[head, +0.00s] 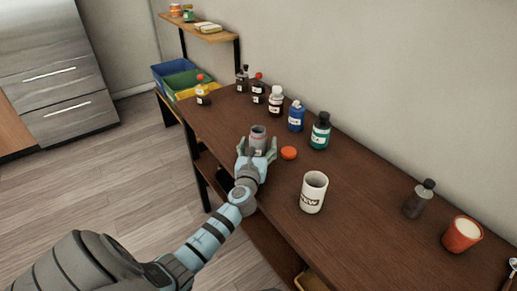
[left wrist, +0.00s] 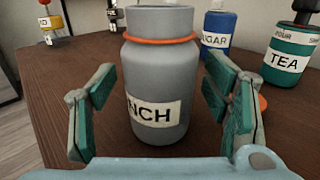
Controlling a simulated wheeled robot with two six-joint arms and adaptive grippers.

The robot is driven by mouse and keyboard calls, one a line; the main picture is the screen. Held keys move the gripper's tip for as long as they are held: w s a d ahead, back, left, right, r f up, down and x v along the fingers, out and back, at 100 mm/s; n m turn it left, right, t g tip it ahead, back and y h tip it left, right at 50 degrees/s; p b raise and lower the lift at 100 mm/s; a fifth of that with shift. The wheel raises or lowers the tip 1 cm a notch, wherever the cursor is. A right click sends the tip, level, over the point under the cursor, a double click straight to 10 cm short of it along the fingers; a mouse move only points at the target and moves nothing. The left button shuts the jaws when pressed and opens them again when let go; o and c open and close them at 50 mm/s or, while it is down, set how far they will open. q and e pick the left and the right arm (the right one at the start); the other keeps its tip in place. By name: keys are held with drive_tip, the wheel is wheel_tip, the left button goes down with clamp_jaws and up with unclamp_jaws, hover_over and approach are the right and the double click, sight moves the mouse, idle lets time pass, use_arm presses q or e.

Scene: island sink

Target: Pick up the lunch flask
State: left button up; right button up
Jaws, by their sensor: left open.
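The lunch flask (head: 258,133) is a grey cylinder with an orange ring near its neck, standing upright on the brown wooden counter. In the left wrist view the flask (left wrist: 160,75) fills the middle, with a white label reading "NCH". My left gripper (head: 257,149) is open, with one finger on each side of the flask; in the left wrist view its green-padded fingers (left wrist: 160,112) show gaps to the flask's sides. An orange lid (head: 289,153) lies on the counter just right of the flask. My right gripper is not in view.
A blue sugar bottle (head: 296,116) and a green tea bottle (head: 320,131) stand behind the flask, with several other bottles farther left. A white mug (head: 313,192) stands nearer right. A grey bottle (head: 418,199) and an orange cup (head: 462,234) stand far right.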

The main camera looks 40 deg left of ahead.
use_arm(q)
drive_tip(key=shift+r, duration=0.1)
drive_tip(key=c, duration=1.4)
drive_tip(key=shift+o, duration=0.2)
